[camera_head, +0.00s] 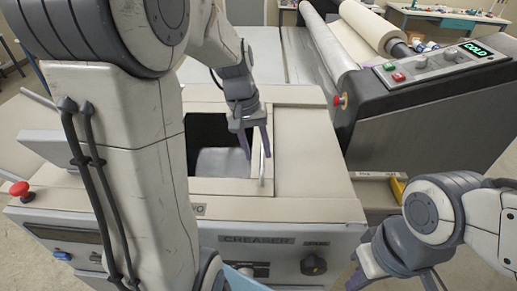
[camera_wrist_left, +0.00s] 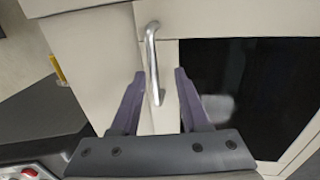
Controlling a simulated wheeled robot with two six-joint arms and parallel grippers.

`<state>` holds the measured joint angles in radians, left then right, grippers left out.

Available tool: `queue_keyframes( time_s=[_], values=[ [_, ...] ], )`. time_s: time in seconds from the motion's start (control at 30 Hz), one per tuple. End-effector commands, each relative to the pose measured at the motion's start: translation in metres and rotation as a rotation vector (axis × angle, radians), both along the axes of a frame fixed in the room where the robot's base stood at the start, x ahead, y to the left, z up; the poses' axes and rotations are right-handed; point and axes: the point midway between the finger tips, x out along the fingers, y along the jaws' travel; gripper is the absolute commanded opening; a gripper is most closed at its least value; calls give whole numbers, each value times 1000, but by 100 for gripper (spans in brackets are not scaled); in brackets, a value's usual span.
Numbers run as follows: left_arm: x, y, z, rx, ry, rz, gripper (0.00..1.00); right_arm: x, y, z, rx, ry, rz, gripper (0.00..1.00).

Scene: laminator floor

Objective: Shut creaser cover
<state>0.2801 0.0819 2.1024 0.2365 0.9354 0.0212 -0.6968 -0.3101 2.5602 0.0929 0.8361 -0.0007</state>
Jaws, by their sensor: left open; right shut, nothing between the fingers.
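The creaser (camera_head: 310,185) is a beige cabinet with a "CREASER" label on its front. A dark opening (camera_head: 205,130) in its top shows the inside, so the cover is not over it. A silver bar handle (camera_head: 263,168) stands on the light strip at the opening's right edge. My left gripper (camera_head: 256,146) is open above the handle. In the left wrist view the handle (camera_wrist_left: 152,55) lies between the lines of the open fingers (camera_wrist_left: 160,74); I cannot tell whether they touch it. My right gripper (camera_head: 375,272) is low at the right, shut and empty, partly cut off.
A laminator (camera_head: 420,100) with rollers stands at the right behind. A workbench (camera_head: 450,18) is at the back. My left arm hides the creaser's left part.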

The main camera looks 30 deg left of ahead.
Motion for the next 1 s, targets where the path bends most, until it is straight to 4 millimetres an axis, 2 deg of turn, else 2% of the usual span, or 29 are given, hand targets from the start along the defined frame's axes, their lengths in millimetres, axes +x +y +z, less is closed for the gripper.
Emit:
queue_keyframes(
  time_s=[0.37, 0.47, 0.8, 1.0],
  values=[
    [0, -2, 5, -3, -1, -1, 45, 0, 0, -2, 0, 0, 0, 0],
    [0, 2, 18, -2, -3, -1, 45, 0, 0, -5, 0, 0, 0, 0],
    [-6, 14, 82, -1, -4, 1, 45, 0, 0, -15, 0, 0, -2, 0],
    [-8, 16, 100, -2, 1, 0, 45, 0, 0, -16, 0, 0, -3, 0]
  ],
)
